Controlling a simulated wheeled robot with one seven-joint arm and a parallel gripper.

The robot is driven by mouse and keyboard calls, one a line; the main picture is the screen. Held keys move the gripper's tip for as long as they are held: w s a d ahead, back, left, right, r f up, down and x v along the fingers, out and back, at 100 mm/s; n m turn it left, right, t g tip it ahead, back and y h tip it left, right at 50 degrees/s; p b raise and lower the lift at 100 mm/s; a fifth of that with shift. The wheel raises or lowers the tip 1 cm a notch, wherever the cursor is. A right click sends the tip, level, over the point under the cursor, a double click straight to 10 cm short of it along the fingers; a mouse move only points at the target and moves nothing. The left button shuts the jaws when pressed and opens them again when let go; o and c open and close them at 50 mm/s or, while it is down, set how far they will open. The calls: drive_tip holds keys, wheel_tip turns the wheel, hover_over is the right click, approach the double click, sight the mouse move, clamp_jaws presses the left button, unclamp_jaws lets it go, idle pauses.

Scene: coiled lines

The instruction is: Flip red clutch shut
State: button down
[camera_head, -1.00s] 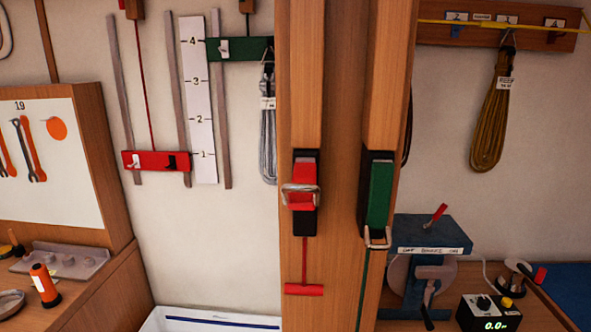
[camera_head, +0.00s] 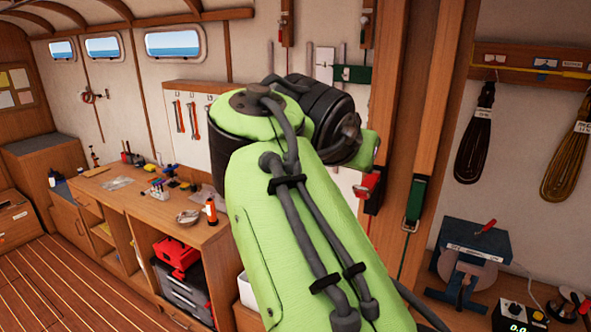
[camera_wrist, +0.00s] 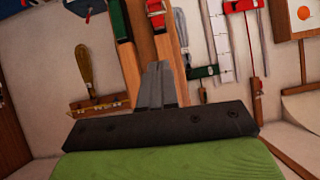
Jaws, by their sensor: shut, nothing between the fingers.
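The red clutch (camera_head: 371,190) is on the wooden post, just right of my raised arm. My arm hides part of it, and I cannot tell its lever position clearly in the head view. The red clutch also shows at the top edge of the wrist view (camera_wrist: 156,12), partly cut off. That view appears upside down. My gripper (camera_wrist: 158,66) is shut and empty, its fingers pointing toward the post and apart from the clutch in the picture. My arm hides the gripper in the head view.
The green clutch (camera_head: 414,203) is beside the red one on the post. Dark and yellow-brown coils (camera_head: 567,160) hang at right. A blue machine (camera_head: 472,240) stands below them. A workbench (camera_head: 150,208) with tools runs along the left, with open floor in front.

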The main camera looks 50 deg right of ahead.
drive_tip(key=b, duration=0.2)
hover_over(360, 189)
drive_tip(key=s+a, duration=0.1)
drive_tip(key=a, duration=0.2)
wheel_tip(360, 189, down, 6)
drive_tip(key=r, duration=0.1)
drive_tip(key=f, duration=0.2)
drive_tip(key=d+f+b, duration=0.1)
drive_tip(key=f, duration=0.1)
drive_tip(key=shift+w, duration=0.2)
drive_tip(key=shift+f, duration=0.15)
drive_tip(key=f+b, duration=0.1)
drive_tip(key=b, duration=0.1)
drive_tip(key=shift+a+h+b, duration=0.15)
drive_tip(key=shift+h+b, duration=0.15)
drive_tip(key=shift+b, duration=0.1)
drive_tip(key=shift+f+b, duration=0.1)
drive_tip(key=shift+b, duration=0.35)
